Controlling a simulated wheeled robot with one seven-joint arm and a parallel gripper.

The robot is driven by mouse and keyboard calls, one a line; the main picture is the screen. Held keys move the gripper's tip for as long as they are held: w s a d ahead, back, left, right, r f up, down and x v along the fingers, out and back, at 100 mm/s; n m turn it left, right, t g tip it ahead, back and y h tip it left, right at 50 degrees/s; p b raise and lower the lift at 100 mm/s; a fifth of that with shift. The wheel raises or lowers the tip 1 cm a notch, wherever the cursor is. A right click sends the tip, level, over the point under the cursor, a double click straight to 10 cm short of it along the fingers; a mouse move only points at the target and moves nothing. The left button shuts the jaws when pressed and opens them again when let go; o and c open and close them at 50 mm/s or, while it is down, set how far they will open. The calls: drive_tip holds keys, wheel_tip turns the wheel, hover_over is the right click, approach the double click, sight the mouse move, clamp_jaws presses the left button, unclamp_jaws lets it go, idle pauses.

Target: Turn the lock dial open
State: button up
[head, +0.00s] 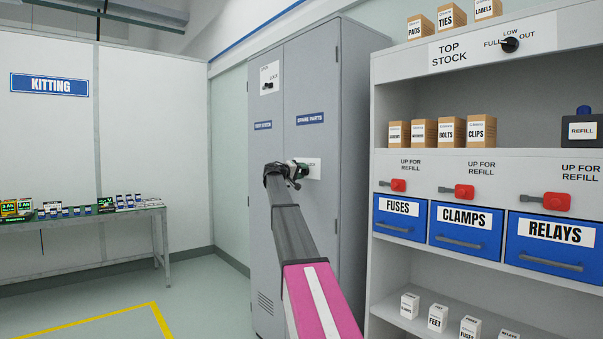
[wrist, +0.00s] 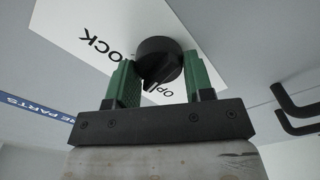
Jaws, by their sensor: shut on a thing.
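The lock dial (wrist: 158,58) is a round black knob on a white plate (wrist: 75,20) with LOCK and partly hidden OP… lettering. In the wrist view the lettering appears rotated. The dial's ridge end shows at its lower left, near the OP… letters; its exact setting is hard to tell. My gripper (wrist: 160,78) has its green fingers on either side of the dial, shut on it. In the head view my gripper (head: 296,172) is at the plate (head: 314,165) on the grey cabinet's right door (head: 312,220), and hides the dial.
Black bar handles (wrist: 300,105) stand out close to the gripper's right in the wrist view. Another small dial plate (head: 269,77) is on the cabinet's left door. A shelf rack (head: 490,165) with blue bins stands at right. A kitting table (head: 90,215) is at far left.

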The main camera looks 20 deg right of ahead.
drive_tip(key=n, duration=0.5)
drive_tip(key=shift+f+n, duration=0.1)
drive_tip(key=shift+n, duration=0.3)
idle(0.4)
drive_tip(key=o, duration=0.9)
drive_tip(key=v, duration=1)
drive_tip(key=shift+s+a, duration=0.1)
drive_tip(key=shift+a, duration=0.3)
